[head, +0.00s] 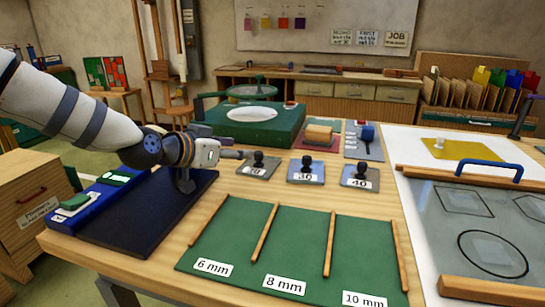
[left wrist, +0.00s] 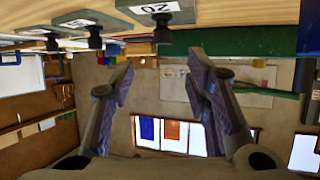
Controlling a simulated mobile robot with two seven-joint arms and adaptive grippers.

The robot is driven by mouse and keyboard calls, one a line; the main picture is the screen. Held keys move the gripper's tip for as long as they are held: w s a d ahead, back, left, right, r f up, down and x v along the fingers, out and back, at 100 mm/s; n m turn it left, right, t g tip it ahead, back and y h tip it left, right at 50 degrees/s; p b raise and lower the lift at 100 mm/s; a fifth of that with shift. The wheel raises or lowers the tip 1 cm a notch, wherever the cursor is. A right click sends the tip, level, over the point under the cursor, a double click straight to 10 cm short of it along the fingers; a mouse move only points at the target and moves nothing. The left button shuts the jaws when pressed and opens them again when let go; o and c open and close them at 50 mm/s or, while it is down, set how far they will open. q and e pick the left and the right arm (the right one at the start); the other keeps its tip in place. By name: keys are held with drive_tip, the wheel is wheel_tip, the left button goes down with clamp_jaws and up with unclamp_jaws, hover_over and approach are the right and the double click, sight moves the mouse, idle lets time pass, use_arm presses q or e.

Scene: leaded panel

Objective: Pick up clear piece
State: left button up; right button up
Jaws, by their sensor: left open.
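My left gripper (head: 238,154) reaches in from the left over the dark blue mat (head: 130,216) and points right, near the first of three knobbed grey plates. In the left wrist view its two fingers (left wrist: 160,65) are apart with nothing between them. No piece that I can surely call the clear piece stands out. A see-through sheet (head: 440,203) with black outlines lies at the right, and pale squares (head: 492,249) show within some outlines. I cannot tell if these are loose clear pieces. My right gripper is not in view.
Knobbed plates (head: 305,172) stand mid-table, behind a green mat (head: 285,236) with wooden strips and size labels. A green machine (head: 252,127) with a white disc is behind. A blue handle (head: 490,168) rises above the sheet. The green mat's lanes look empty.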

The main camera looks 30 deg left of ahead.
sight(259, 152)
use_arm(q)
drive_tip(key=shift+d, duration=0.1)
drive_tip(key=shift+w+f, duration=0.1)
drive_tip(key=shift+f, duration=0.1)
drive_tip(key=x, duration=0.4)
drive_tip(key=shift+f, duration=0.3)
drive_tip(key=b+x, duration=0.1)
drive_tip(key=x, duration=0.1)
drive_tip(key=b+x, duration=0.1)
drive_tip(key=x, duration=0.1)
drive_tip(key=b+x, duration=0.1)
drive_tip(key=x, duration=0.1)
drive_tip(key=shift+a+f, duration=0.2)
drive_tip(key=shift+a, duration=0.05)
drive_tip(key=shift+w+r, duration=0.1)
drive_tip(key=shift+r, duration=0.4)
drive_tip(key=shift+c, duration=0.5)
clamp_jaws()
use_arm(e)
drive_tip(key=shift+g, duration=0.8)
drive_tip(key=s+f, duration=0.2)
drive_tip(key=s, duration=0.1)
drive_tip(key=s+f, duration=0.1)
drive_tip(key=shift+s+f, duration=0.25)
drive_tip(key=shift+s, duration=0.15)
